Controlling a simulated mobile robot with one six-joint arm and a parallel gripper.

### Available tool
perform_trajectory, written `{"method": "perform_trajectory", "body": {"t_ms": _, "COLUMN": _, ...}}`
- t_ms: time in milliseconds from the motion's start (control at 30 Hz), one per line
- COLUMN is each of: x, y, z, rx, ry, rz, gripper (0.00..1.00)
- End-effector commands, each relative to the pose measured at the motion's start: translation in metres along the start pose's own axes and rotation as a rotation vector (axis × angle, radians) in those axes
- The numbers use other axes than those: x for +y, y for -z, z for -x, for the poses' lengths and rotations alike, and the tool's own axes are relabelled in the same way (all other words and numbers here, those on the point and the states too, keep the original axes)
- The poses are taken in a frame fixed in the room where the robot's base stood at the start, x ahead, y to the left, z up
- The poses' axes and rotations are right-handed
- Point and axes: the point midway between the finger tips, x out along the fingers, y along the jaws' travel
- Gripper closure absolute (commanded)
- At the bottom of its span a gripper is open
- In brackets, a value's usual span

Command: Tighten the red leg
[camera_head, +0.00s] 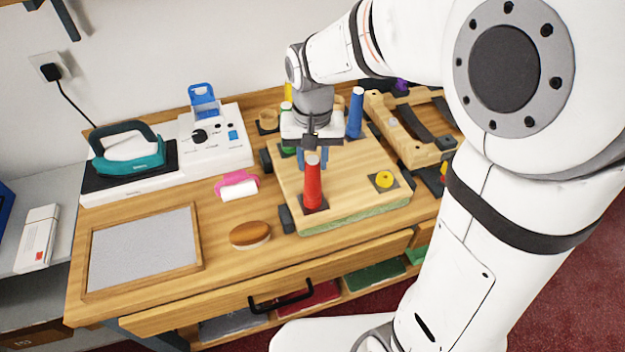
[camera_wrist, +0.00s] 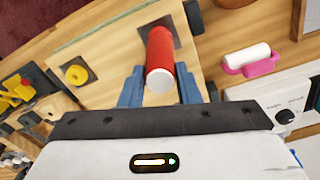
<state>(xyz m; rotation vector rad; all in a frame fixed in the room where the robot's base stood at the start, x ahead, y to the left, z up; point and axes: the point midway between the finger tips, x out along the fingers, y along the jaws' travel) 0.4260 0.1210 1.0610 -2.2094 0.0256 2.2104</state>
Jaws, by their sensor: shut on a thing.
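The red leg (camera_head: 313,190) stands upright on a dark square plate near the front edge of the wooden board (camera_head: 345,200). In the wrist view the red leg (camera_wrist: 160,50) lies between the two blue fingers of my gripper (camera_wrist: 160,85). My gripper (camera_head: 313,158) is shut on the red leg near its pale top. The leg's foot meets the plate, but I cannot tell how tightly it sits.
A blue leg (camera_head: 356,112) stands at the board's back, and a yellow stub (camera_head: 384,180) on its right front plate. A green leg (camera_head: 287,112) is partly hidden behind my gripper. A brush (camera_head: 250,234), pink holder (camera_head: 237,185) and white machine (camera_head: 215,140) lie left.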

Motion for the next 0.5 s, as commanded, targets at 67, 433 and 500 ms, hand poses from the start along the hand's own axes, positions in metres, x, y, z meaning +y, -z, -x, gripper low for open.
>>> {"method": "perform_trajectory", "body": {"t_ms": 67, "x": 0.0000, "y": -0.0001, "z": -0.0001, "rx": 0.000, "ry": 0.000, "rz": 0.001, "gripper": 0.66}}
{"method": "perform_trajectory", "body": {"t_ms": 433, "x": 0.0001, "y": 0.0000, "z": 0.0001, "rx": 0.000, "ry": 0.000, "rz": 0.030, "gripper": 0.60}}
{"method": "perform_trajectory", "body": {"t_ms": 500, "x": 0.0001, "y": 0.0000, "z": 0.0001, "rx": 0.000, "ry": 0.000, "rz": 0.095, "gripper": 0.60}}
